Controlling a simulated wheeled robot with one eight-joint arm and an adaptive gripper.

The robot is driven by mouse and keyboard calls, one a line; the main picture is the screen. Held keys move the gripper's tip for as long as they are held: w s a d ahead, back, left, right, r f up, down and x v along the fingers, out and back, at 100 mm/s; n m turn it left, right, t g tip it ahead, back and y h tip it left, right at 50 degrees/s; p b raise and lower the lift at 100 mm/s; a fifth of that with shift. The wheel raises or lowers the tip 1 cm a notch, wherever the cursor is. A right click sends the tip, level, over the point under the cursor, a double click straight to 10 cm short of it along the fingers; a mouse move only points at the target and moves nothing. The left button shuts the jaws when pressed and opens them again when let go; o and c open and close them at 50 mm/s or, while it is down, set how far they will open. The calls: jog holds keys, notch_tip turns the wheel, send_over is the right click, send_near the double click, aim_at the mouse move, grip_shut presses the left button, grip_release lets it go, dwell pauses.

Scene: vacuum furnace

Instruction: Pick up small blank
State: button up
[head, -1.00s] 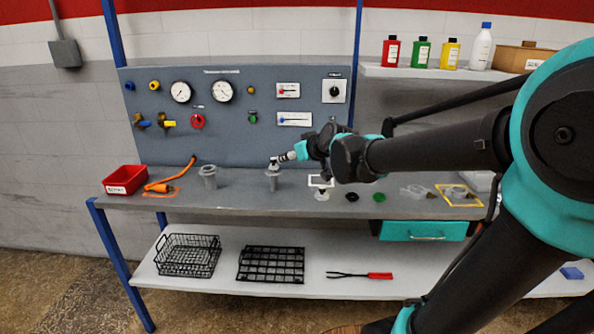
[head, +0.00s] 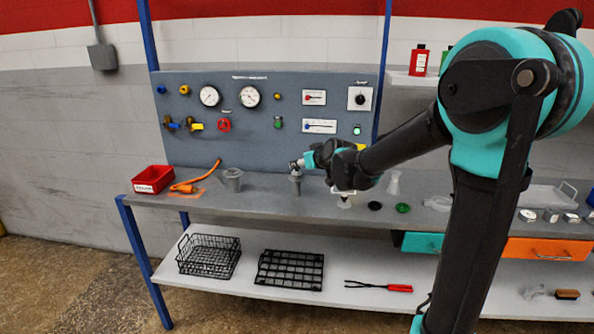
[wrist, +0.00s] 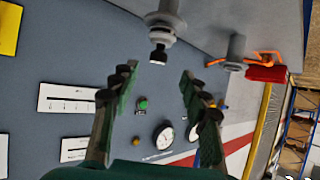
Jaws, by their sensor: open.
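No piece can be clearly told as the small blank. Several small silvery pieces (head: 550,216) lie at the right of the bench, too small to tell apart. My gripper (wrist: 157,75) is open in the wrist view, its two dark green fingers apart with nothing between them. Beyond the fingertips is a grey flanged stand (wrist: 164,25) with a black tip. In the head view the stand (head: 296,186) is on the bench left of my wrist, and my arm hides most of the gripper.
The bench (head: 250,205) also carries a red bin (head: 153,179), an orange tool (head: 195,183), a grey cup (head: 232,180), a black disc (head: 375,206) and a green disc (head: 403,208). The gauge panel (head: 260,130) stands behind. Wire baskets (head: 208,256) sit on the lower shelf.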

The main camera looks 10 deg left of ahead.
aim_at(297, 169)
jog(key=shift+x, duration=3.05)
jog(key=shift+d+f, duration=0.1)
jog(key=shift+d, duration=0.1)
jog(key=shift+c, duration=0.4)
grip_shut()
